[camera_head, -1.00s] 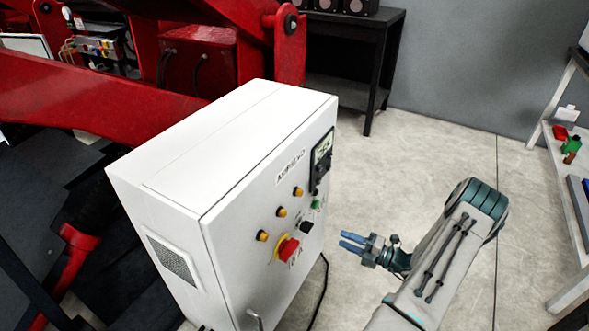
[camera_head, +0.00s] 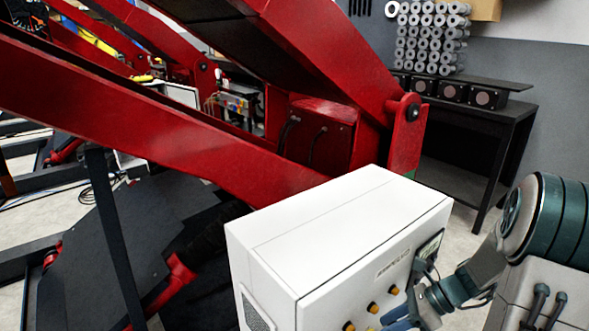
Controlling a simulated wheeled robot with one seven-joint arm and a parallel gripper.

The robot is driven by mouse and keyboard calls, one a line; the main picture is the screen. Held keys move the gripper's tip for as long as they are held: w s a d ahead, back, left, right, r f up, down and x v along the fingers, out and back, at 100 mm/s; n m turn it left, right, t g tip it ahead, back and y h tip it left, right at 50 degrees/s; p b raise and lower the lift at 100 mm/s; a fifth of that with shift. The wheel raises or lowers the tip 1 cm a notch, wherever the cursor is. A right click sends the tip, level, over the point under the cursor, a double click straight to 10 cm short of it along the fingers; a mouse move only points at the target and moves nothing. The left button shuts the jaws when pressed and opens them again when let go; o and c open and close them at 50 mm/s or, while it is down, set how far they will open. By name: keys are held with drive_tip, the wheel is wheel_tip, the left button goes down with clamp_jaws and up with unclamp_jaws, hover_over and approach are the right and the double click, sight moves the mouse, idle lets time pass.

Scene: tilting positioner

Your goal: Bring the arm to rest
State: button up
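My arm (camera_head: 545,235) is at the right edge of the head view, bent, with its wrist reaching left and down toward the front of the white control cabinet (camera_head: 335,235). My gripper (camera_head: 405,322) is at the bottom edge of the picture, partly cut off, in front of the cabinet's button panel. Its blue fingers show only in part, so their opening cannot be made out. I cannot tell whether it touches the panel. Yellow buttons (camera_head: 373,307) and a dark display (camera_head: 428,250) show on the panel; its lower part is out of the picture.
A large red positioner frame (camera_head: 150,130) fills the left and middle behind the cabinet. A dark bench (camera_head: 470,130) with round-faced units stands at the back right. A little bare floor (camera_head: 455,215) shows between the cabinet and the bench.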

drive_tip(key=s+a+r+n+t+h+p, duration=0.1)
drive_tip(key=s+a+r+n+h+p, duration=0.1)
drive_tip(key=s+r+n+h, duration=0.3)
drive_tip(key=s+a+r+n+t+h+p, duration=0.1)
drive_tip(key=s+a+r+n+h+p, duration=0.2)
drive_tip(key=s+r+n, duration=0.4)
wheel_tip(320, 180, up, 6)
drive_tip(key=a+n+h, duration=0.1)
drive_tip(key=n, duration=0.9)
drive_tip(key=shift+s+a+r+n+t+h, duration=0.2)
drive_tip(key=shift+a+n+t+h, duration=0.1)
drive_tip(key=shift+a+h, duration=0.1)
